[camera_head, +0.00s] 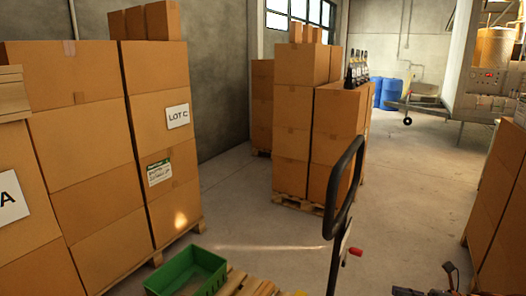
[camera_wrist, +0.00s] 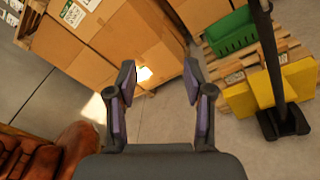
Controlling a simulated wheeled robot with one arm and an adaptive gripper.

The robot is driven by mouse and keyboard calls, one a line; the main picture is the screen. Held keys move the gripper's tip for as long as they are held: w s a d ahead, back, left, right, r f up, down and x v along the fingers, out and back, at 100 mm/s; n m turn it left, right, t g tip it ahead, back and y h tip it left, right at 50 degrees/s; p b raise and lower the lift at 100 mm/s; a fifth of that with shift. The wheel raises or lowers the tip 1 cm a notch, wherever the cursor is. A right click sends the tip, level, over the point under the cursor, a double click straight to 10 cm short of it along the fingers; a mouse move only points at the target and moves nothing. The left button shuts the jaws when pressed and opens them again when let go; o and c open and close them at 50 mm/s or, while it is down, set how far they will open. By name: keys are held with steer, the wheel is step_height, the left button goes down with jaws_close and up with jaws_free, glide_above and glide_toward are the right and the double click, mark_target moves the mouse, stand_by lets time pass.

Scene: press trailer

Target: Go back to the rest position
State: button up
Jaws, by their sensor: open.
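My gripper (camera_wrist: 158,85) shows in the wrist view with its two fingers spread apart and nothing between them. It points at the concrete floor and the lower edge of a stack of cardboard boxes (camera_wrist: 105,45). In the head view, a small dark part at the bottom right edge may belong to my arm, but it is too cut off to tell.
Box stacks stand at the left (camera_head: 80,140), in the middle (camera_head: 300,120) and at the right edge (camera_head: 500,200). A green crate (camera_head: 188,272) on a pallet and a black handle (camera_head: 343,190) are near the front. Floor between the middle and right stacks is free (camera_head: 410,170).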

steer(key=s+a+r+n+g, duration=0.1)
steer(key=a+r+n+g, duration=0.25)
steer(key=a, duration=0.35)
steer(key=s+a+r+n+g, duration=0.1)
steer(key=a+r+n+g, duration=0.3)
steer(key=a, duration=0.3)
steer(key=s+a+r+n+g+h, duration=0.3)
steer(key=s+a+n+h, duration=0.2)
steer(key=s+a+n, duration=0.45)
steer(key=s+a+n+h, duration=0.3)
steer(key=s+n+h, duration=0.25)
steer(key=s, duration=0.35)
steer(key=s+d+n+t+h, duration=0.1)
steer(key=s+d+n+h, duration=0.1)
steer(key=s+n, duration=0.2)
steer(key=s+d+f+n+h, duration=0.1)
steer(key=s+d+n+h, duration=0.2)
steer(key=s, duration=0.3)
steer(key=shift+s+d+n+t, duration=0.25)
steer(key=shift+d+n+t, duration=0.1)
steer(key=shift+f, duration=0.1)
